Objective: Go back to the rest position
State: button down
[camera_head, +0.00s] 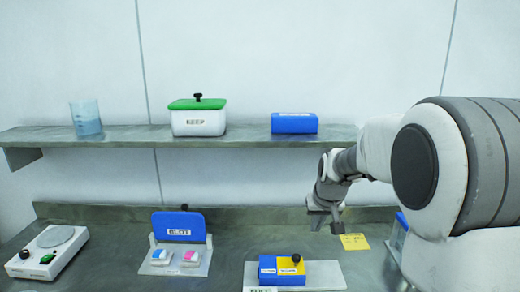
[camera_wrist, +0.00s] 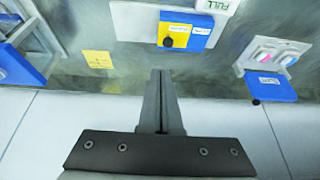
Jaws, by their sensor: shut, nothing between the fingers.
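My gripper (camera_head: 326,217) is raised above the bench, to the right of the middle in the head view, below the shelf's height. In the wrist view the two fingers of my gripper (camera_wrist: 161,76) lie together, shut and empty. A blue and yellow block with a black knob (camera_head: 283,269) stands on a grey plate on the bench, in front of and left of my gripper. It also shows at the top of the wrist view (camera_wrist: 188,30). A yellow note (camera_head: 354,242) lies on the bench just right of and below my gripper in the head view.
A shelf (camera_head: 240,137) holds a beaker (camera_head: 86,119), a white box with a green lid (camera_head: 198,119) and a blue box (camera_head: 295,123). On the bench stand a round-plate device (camera_head: 48,250) and an open blue BLOT case (camera_head: 179,227). A blue-edged container (camera_head: 397,238) is partly hidden by my arm.

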jog(key=s+r, duration=0.4)
jog(key=s, duration=0.4)
jog(key=s+r, duration=0.4)
jog(key=s, duration=1.9)
jog(key=shift+a+f+t, duration=0.15)
jog(key=shift+a+t, duration=0.15)
jog(key=shift+a, duration=0.15)
